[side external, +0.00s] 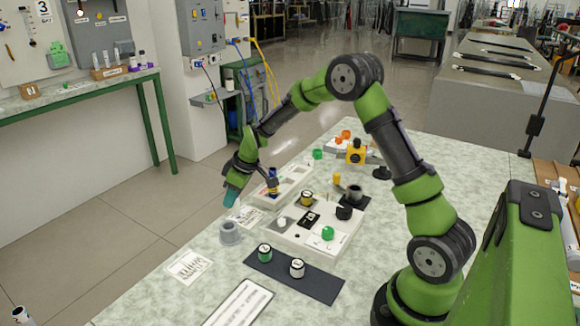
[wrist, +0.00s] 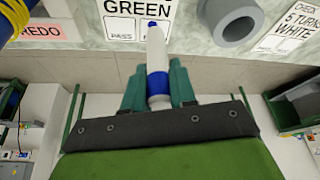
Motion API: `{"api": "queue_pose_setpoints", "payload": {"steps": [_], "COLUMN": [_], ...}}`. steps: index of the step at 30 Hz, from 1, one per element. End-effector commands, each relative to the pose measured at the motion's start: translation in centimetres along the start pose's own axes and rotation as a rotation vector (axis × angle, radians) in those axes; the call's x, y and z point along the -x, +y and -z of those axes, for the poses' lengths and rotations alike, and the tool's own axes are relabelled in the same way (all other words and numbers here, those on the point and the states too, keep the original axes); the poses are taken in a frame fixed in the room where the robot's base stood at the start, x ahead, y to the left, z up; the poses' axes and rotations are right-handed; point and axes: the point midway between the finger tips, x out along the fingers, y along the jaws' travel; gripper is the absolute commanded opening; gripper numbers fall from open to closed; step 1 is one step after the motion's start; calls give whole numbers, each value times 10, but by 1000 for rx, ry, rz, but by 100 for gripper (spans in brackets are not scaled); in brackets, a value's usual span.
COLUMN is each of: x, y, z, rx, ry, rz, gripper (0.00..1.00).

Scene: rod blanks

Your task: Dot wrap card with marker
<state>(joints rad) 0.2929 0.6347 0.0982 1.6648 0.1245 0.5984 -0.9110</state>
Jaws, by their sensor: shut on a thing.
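My gripper (wrist: 157,72) is shut on a white marker (wrist: 158,55) with a blue band and a blue tip. The blue tip points toward the top of the wrist view, over a white card (wrist: 118,8) printed GREEN and PASS; I cannot tell whether it touches. Another white card (wrist: 298,22), printed CHECK 5 TURNS WHITE, lies to the right. I cannot tell which of these is the wrap card. In the side view my gripper (side external: 231,197) hangs over the table's left edge area, and the marker is not clearly visible there.
A grey round holder (side external: 230,233) stands between the cards. A dark mat (side external: 315,284) holds two spools, beside a white fixture board (side external: 345,238). A pink REDO card (wrist: 35,33) lies left.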

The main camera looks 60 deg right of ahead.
Motion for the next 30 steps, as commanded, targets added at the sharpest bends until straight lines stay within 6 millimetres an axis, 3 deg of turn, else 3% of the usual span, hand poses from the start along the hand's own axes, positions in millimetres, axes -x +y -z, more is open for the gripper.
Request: {"api": "queue_pose_setpoints", "payload": {"steps": [8,30], "x": [1,42], "y": [0,0], "z": [0,18], "rx": [0,1], "ry": [-2,0], "rz": [1,0], "gripper": [0,0]}}
